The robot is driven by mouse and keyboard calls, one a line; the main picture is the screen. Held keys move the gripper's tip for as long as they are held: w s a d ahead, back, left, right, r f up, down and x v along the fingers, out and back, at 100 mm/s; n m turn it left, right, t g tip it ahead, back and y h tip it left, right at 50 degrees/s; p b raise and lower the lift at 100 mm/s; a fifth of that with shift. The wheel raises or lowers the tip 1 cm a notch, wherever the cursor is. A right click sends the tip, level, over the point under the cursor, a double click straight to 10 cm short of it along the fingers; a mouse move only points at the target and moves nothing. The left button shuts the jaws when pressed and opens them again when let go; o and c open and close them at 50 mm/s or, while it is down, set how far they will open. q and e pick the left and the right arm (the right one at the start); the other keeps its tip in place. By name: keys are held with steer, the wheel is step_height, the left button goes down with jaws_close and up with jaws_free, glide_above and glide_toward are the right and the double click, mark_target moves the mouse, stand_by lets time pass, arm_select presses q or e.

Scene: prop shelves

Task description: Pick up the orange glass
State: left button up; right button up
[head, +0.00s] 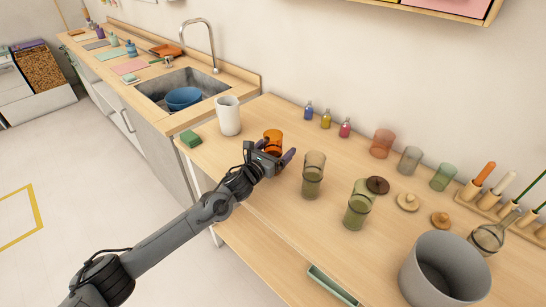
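The orange glass (273,137) is a small see-through tumbler upright on the wooden counter, right of the white pitcher. Its lower part is hidden behind my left gripper (275,151). That gripper reaches in from the lower left, with dark fingertips spread wider than the glass. They appear to be at its near side; I cannot tell whether they touch it. A paler reddish glass (382,142) stands farther right near the wall. My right gripper is not in view.
Small bottles (326,119) line the wall. A grey pot (444,272) is at the lower right.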

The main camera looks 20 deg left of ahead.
arm_select(q)
steer(key=shift+r, duration=0.1)
steer(key=c, duration=1.4)
steer(key=shift+o, duration=0.2)
steer(key=shift+r, duration=0.1)
step_height(320, 180, up, 10)
steer(key=p, duration=0.2)
